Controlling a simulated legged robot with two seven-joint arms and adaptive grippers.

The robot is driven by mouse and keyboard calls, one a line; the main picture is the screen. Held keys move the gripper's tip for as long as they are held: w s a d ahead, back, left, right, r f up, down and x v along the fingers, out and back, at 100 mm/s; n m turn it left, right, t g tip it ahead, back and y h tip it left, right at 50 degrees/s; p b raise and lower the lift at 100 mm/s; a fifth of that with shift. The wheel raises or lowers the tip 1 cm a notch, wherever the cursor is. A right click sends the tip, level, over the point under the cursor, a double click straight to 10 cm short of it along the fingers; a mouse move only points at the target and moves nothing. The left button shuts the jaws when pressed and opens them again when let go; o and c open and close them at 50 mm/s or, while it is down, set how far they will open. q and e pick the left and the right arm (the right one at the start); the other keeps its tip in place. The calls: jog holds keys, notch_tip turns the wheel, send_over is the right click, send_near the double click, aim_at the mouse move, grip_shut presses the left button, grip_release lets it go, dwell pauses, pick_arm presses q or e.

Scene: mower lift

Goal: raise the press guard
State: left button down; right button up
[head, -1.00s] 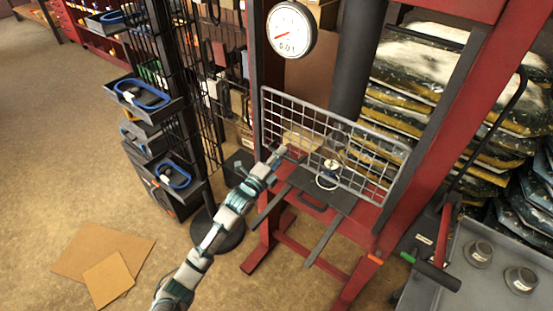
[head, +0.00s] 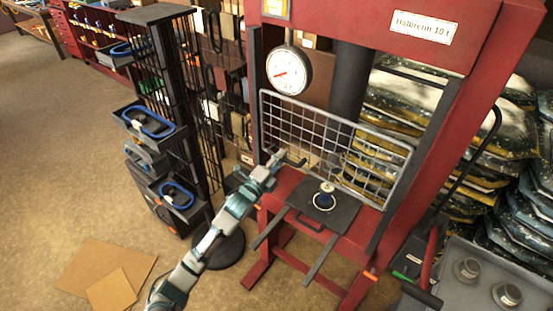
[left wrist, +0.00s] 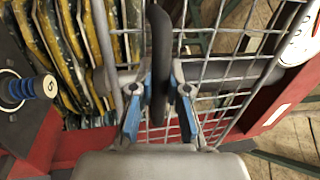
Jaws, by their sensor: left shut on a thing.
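The press guard (head: 335,135) is a grey wire-mesh panel across the front of the red press (head: 473,65). Its upper left part now reaches the lower edge of the round gauge, and its lower edge is above the press bed. My left gripper (head: 285,158) is at the guard's lower left. In the left wrist view, my left gripper (left wrist: 160,92) is shut on a dark handle (left wrist: 158,35) in front of the mesh (left wrist: 215,75). The fingers partly hide the handle. My right gripper is not in view.
A spool-like part (head: 325,195) stands on the dark bed plate (head: 338,214). A black rack with trays (head: 150,122) is at the left. A grey cart (head: 470,295) with metal weights is at the lower right. Cardboard (head: 92,265) lies on otherwise open floor.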

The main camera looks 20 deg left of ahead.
pick_arm(q)
jog(key=shift+s+d+r, duration=0.1)
jog(key=shift+d, duration=0.2)
jog(key=c, duration=1.4)
grip_release()
jog(key=shift+o, duration=1.3)
jog(key=shift+d, duration=0.6)
jog(key=v, duration=1.1)
jog(key=shift+s+d, duration=0.15)
jog(key=shift+s, duration=0.2)
